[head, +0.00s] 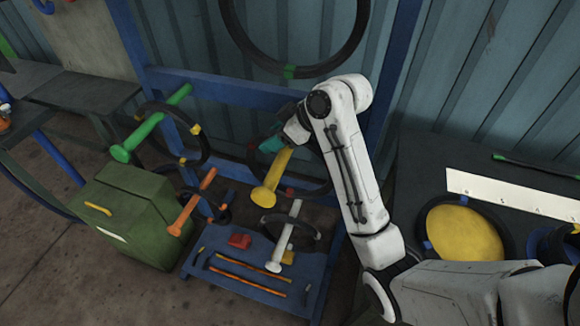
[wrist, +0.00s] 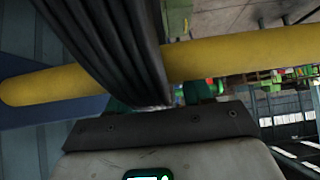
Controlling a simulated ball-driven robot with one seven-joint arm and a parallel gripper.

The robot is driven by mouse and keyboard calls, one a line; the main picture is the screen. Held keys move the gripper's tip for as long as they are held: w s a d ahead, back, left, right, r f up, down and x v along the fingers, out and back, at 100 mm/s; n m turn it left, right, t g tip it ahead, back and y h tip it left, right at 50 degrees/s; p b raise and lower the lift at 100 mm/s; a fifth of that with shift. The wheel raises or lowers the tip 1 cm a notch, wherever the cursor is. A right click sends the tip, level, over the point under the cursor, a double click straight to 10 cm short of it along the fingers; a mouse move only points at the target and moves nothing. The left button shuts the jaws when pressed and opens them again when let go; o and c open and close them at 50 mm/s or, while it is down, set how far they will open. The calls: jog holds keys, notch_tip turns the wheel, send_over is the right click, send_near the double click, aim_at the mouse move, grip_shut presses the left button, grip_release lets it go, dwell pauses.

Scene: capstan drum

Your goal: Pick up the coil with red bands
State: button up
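The coil with red bands (head: 325,186) is a black ring hanging on the yellow peg (head: 271,181). A red band shows low on it; my arm hides part of the ring. My gripper (head: 272,145), with teal fingers, is at the upper left of this coil, just above the yellow peg. In the wrist view the black strands of the coil (wrist: 115,45) run down to between the teal fingers (wrist: 158,98), crossing in front of the yellow peg (wrist: 240,55). A narrow gap shows between the strands and the right finger, so the gripper looks open around the coil.
Other coils hang on the green peg (head: 150,137), orange peg (head: 191,203) and white peg (head: 290,236). A large coil with a green band (head: 289,71) hangs above. A green box (head: 130,215) stands left, and a blue lower shelf (head: 235,262) holds tools. A dark bench is at right.

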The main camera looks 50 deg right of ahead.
grip_shut()
jog(key=shift+r, duration=0.15)
dwell(1.0)
